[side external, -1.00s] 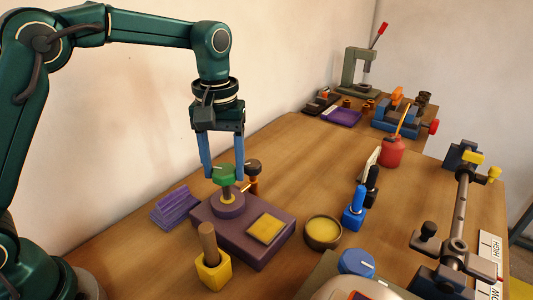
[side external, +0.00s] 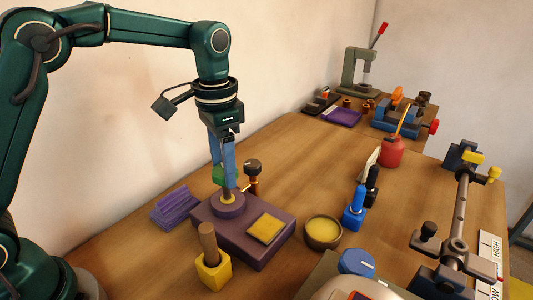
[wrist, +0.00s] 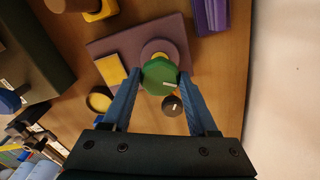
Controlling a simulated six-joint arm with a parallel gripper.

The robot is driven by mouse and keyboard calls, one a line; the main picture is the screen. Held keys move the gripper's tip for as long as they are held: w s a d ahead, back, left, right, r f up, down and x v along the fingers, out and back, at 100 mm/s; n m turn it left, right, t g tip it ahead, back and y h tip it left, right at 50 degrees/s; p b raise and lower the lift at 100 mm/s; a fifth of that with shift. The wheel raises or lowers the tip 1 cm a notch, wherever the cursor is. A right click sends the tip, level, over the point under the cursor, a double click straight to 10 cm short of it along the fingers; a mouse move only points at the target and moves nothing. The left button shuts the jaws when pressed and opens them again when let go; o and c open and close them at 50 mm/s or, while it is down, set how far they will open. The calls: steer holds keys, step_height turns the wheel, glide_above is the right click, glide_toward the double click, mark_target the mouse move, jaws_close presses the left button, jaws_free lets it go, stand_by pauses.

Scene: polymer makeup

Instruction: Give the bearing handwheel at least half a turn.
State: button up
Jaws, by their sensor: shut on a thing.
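The bearing handwheel, a green faceted knob (wrist: 159,77) with a white mark, sits on an upright shaft above a round boss on the purple base block (side external: 268,257). In the side external view most of the handwheel (side external: 217,175) is hidden behind my blue fingers. My gripper (side external: 223,174) points straight down and is shut on the handwheel. In the wrist view one finger of my gripper (wrist: 160,79) is on each side of it. The white mark points right in that view.
A dark knob (side external: 252,167) on a brass stem stands close behind the handwheel. A yellow pad (side external: 265,229) lies on the block. A yellow holder (side external: 213,272) with a wooden handle, a purple stack (side external: 175,209) and a yellow-filled bowl (side external: 323,232) stand around it.

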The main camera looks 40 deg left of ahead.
steer(key=shift+r+m, duration=0.1)
steer(key=shift+m, duration=1)
steer(key=o, duration=1.4)
steer(key=shift+c, duration=0.2)
steer(key=shift+r, duration=0.1)
steer(key=shift+r, duration=2.45)
